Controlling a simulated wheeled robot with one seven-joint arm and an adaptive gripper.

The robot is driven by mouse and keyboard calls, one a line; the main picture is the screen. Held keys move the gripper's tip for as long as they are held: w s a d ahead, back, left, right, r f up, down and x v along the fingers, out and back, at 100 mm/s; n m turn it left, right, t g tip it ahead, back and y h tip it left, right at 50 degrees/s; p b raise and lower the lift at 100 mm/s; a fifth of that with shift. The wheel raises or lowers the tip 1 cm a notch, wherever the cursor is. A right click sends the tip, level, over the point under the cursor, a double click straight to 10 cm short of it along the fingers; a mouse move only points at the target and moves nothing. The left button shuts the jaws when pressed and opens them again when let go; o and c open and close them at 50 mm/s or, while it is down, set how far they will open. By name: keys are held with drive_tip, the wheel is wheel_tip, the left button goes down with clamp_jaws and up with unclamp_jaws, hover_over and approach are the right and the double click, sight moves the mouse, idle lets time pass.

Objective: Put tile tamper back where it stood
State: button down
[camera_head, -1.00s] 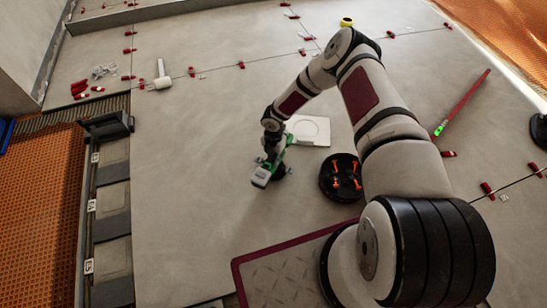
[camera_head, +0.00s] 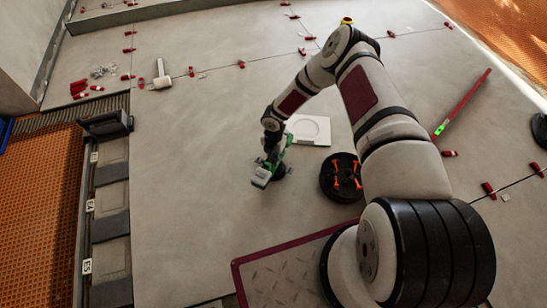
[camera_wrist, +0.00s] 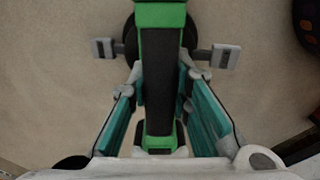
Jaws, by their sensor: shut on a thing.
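The green and black tile tamper (camera_head: 262,178) is held in my gripper (camera_head: 272,160) in the head view. In the wrist view its green body with a dark grip (camera_wrist: 160,70) runs up between my gripper's two teal-padded fingers (camera_wrist: 160,112), and part of a round black base shows behind it. The fingers are shut on it. A white square plate with a round recess (camera_head: 310,130) lies on the floor just right of and behind the gripper; the tamper is beside it, not on it. I cannot tell whether the tamper touches the floor.
A round black holder with orange pieces (camera_head: 340,178) lies right of the tamper. A white mallet (camera_head: 161,75), red clips (camera_head: 79,88) and a red level (camera_head: 462,104) lie farther off. A dark rack (camera_head: 110,215) stands at left. The floor left of the tamper is clear.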

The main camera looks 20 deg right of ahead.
drive_tip(key=shift+f+b, duration=0.4)
drive_tip(key=shift+b, duration=0.05)
idle(0.9)
drive_tip(key=c, duration=1.4)
unclamp_jaws()
wheel_tip(320, 180, up, 12)
drive_tip(key=shift+r, duration=0.1)
